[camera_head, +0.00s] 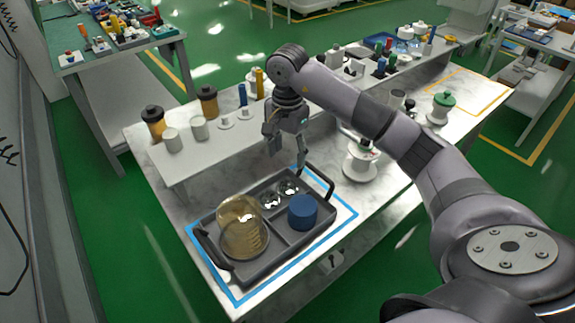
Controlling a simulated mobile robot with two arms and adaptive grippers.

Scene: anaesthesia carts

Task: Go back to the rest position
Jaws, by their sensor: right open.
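My right arm reaches in from the right across the marble-topped table (172,248). My right gripper (287,157) points down, open and empty, above the far edge of a dark grey tray (262,273). The tray has raised handles and lies inside a blue outlined rectangle on the table. In it are an amber-tinted clear vessel (242,228) at the left, a blue cylinder (302,211) at the right, and small shiny round pieces (270,200) at the back. No contact between gripper and tray contents is clear. My left gripper is not in view.
A white spool (361,160) stands right of the tray, near my forearm. Other benches stand at the back left and right; green floor is open between.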

